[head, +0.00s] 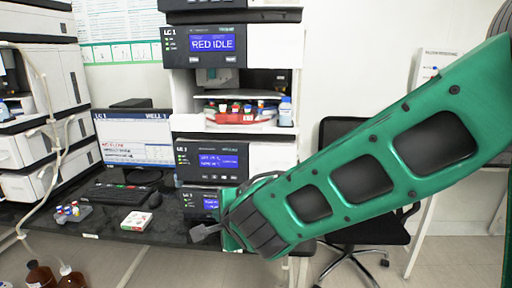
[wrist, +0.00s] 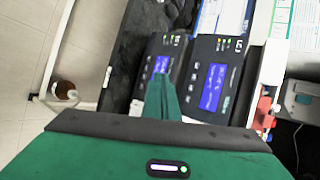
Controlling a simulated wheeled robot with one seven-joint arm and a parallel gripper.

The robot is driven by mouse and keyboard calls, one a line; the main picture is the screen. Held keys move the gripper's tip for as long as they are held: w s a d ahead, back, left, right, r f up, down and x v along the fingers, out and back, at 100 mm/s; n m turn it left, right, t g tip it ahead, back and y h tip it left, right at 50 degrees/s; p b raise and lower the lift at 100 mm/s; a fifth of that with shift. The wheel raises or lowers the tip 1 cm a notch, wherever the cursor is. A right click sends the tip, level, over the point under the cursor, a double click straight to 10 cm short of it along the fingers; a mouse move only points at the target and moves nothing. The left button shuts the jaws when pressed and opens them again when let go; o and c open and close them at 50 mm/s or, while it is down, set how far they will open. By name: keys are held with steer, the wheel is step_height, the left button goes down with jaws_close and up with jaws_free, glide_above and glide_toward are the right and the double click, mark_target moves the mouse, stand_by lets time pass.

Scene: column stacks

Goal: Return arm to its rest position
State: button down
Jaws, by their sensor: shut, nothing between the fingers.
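My green arm reaches in from the right of the head view. My gripper (head: 204,233) is at its end, just in front of the bench edge and the lowest module of the middle stack. In the wrist view the gripper (wrist: 163,92) shows as green fingers together, with nothing between them, in front of the module with blue screens (wrist: 211,87). The arm hides part of the lower stack and the office chair in the head view.
A black bench (head: 170,222) carries a monitor (head: 133,140), a keyboard (head: 113,193), a small white box (head: 137,220) and a vial rack (head: 72,212). A black chair (head: 345,135) stands behind my arm. Brown bottles (head: 40,275) stand low at the left.

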steer(key=s+d+f+n+g+h, duration=0.15)
steer(key=d+g+h, duration=0.4)
steer(key=d, duration=2.95)
steer(key=s+d+n+g, duration=0.1)
steer(key=s+d+n, duration=0.1)
steer(key=s+d, duration=0.3)
steer(key=s+d+n+g, duration=0.2)
steer(key=s+d, duration=0.3)
steer(key=s, duration=0.8)
steer(key=s+d+f+n+g, duration=0.1)
steer(key=s+d+n+g, duration=0.1)
steer(key=s+d, duration=0.4)
steer(key=s, duration=0.3)
steer(key=shift+s, duration=0.35)
steer(key=shift+f, duration=0.1)
